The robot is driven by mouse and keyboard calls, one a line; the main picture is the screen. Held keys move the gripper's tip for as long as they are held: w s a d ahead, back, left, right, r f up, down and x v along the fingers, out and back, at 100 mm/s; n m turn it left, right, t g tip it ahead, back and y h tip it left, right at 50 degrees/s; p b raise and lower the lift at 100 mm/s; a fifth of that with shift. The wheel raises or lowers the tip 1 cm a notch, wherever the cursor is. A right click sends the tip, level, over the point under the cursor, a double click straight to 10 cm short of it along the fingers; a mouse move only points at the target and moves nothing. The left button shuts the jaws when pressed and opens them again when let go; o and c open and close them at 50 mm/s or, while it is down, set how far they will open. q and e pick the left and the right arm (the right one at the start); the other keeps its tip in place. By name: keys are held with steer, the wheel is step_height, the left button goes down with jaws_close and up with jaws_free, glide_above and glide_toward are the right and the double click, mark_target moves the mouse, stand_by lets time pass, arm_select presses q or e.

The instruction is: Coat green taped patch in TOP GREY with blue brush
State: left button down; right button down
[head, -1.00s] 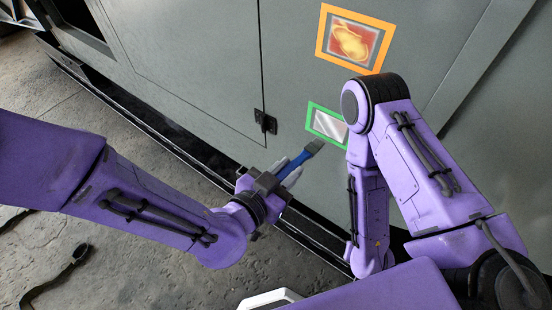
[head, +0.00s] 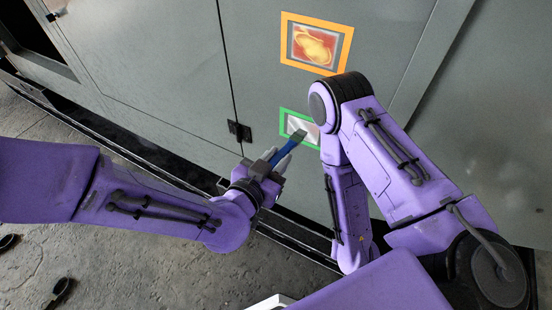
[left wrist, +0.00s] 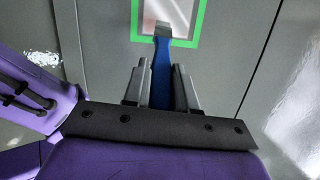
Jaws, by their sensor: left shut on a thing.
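The green taped patch (head: 288,125) is on the grey enclosure wall, with a pale shiny inside. My right arm covers part of its right side in the head view. My left gripper (head: 277,161) is shut on the blue brush (head: 286,151), whose tip points up at the patch. In the left wrist view the brush (left wrist: 162,78) stands between the two fingers, and its grey tip overlaps the lower edge of the green frame (left wrist: 198,25). I cannot tell whether the tip touches the surface. My right gripper is not visible.
An orange taped patch (head: 288,50) with a red and yellow inside is above the green one. A black latch (head: 239,131) sits on the door seam to the left. My right arm stands close to the right of the green patch. Concrete floor (head: 110,265) lies below.

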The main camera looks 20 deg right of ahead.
arm_select(q)
steer(key=shift+r+x, duration=0.25)
steer(key=shift+x, duration=0.85)
